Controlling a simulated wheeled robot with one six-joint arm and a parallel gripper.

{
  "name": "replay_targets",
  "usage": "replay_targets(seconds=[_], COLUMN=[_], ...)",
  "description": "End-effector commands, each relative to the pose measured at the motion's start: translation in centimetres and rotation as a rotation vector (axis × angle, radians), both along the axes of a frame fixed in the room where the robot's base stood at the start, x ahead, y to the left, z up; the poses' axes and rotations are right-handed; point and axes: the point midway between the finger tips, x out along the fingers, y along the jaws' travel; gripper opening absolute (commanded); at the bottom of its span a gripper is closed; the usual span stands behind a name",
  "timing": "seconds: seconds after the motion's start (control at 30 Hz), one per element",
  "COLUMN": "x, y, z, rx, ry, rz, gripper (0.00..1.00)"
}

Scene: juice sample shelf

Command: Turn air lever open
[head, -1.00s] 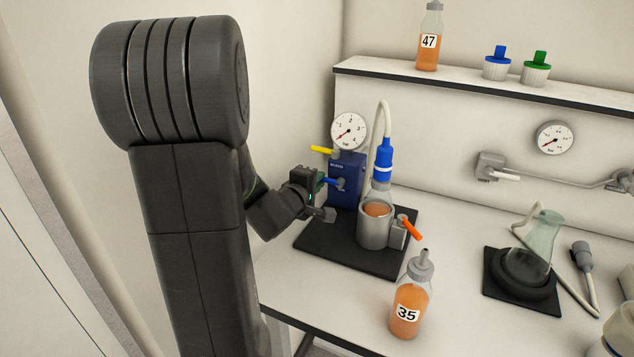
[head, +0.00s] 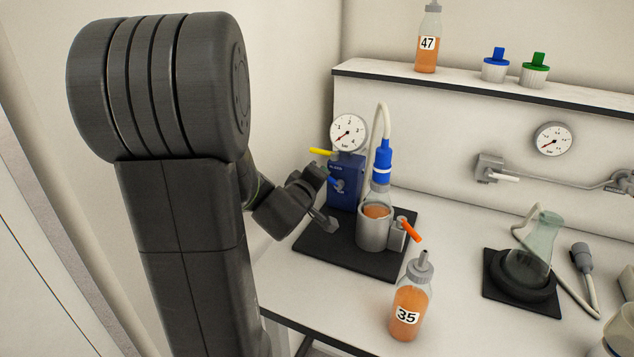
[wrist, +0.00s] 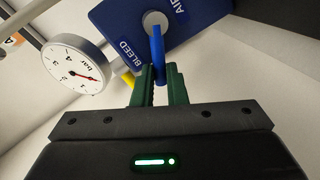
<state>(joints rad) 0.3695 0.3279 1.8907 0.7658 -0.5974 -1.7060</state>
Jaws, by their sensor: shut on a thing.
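The air lever is a blue handle (wrist: 157,52) on a round grey hub (wrist: 155,22) on the front of a blue box (wrist: 115,25). A yellow lever (head: 322,151) sits higher on the box (head: 346,190).
A pressure gauge (head: 347,132) tops the box. Bottle 35 (head: 406,300) stands in front. A wall is close on the left.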

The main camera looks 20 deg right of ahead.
Motion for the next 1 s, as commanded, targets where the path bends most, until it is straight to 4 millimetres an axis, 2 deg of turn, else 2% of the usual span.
replay_targets(seconds=[1.0], x=[-3.0], y=[-2.5], z=[1.7], rx=[0.601], ry=[-0.707], rz=[-0.002], gripper=[0.0])
